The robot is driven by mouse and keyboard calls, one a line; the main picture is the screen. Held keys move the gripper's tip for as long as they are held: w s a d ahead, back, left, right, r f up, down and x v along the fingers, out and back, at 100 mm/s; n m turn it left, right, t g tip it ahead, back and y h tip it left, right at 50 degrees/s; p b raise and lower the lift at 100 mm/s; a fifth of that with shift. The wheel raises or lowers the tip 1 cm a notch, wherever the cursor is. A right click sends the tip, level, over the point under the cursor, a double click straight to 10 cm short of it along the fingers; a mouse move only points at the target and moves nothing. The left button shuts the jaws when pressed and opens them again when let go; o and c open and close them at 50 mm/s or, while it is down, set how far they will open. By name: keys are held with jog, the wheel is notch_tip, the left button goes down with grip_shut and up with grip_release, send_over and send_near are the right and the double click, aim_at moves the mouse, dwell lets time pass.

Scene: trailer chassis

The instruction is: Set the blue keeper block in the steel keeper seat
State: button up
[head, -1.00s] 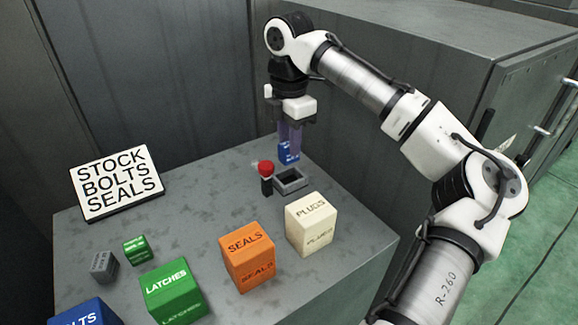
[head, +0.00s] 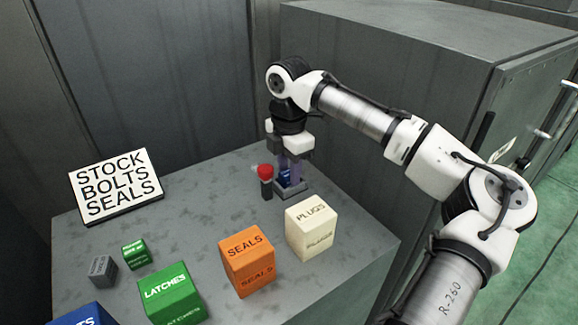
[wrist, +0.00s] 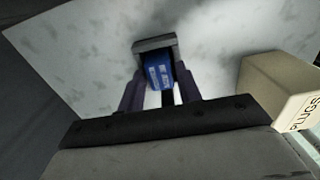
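The blue keeper block (head: 285,176) is between the fingers of my gripper (head: 290,172) in the head view, partly hidden by them. In the wrist view the block (wrist: 158,74) shows between the two dark fingers (wrist: 159,92), its lettered face toward the camera. The steel keeper seat (head: 292,192) is a small grey open frame on the table. Its far edge shows in the wrist view (wrist: 154,44) just past the block. The block is at the seat's opening, with its lower end hidden. I cannot tell whether it rests on the bottom.
A red-capped black post (head: 266,183) stands close left of the seat. A cream PLUGS block (head: 311,228) and an orange SEALS block (head: 247,261) stand nearer. Green and grey blocks and a sign (head: 116,185) are at left. A grey cabinet rises behind right.

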aim_at(289, 172)
jog(key=shift+o, duration=1.2)
jog(key=shift+r, duration=0.1)
notch_tip(289, 172, up, 12)
jog(key=shift+p, duration=0.35)
